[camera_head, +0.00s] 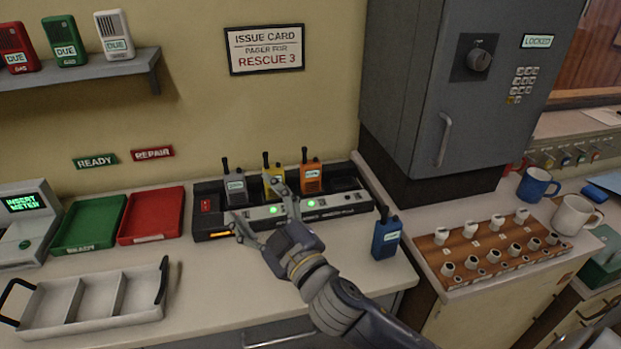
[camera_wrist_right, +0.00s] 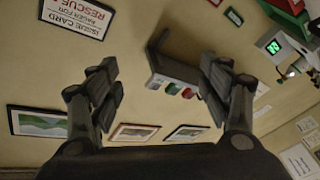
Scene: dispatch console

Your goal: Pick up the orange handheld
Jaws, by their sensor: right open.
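The orange handheld (camera_head: 311,179) stands upright in the dark charging rack (camera_head: 207,192), right of a yellow handheld (camera_head: 271,181) and a grey handheld (camera_head: 236,187). My right gripper (camera_head: 257,205) is open and empty, in front of the rack and left of the orange handheld, its fingers partly covering the rack's front. The right wrist view shows its spread fingers (camera_wrist_right: 160,95) with nothing between them; the orange handheld is not in that view. My left gripper is not in view.
A blue handheld (camera_head: 386,237) stands on the counter right of my arm. Green (camera_head: 89,222) and red (camera_head: 151,215) trays and a grey divided tray (camera_head: 91,299) lie left. A grey locked cabinet (camera_head: 400,85) rises at right. The wall shelf (camera_head: 90,72) holds meters.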

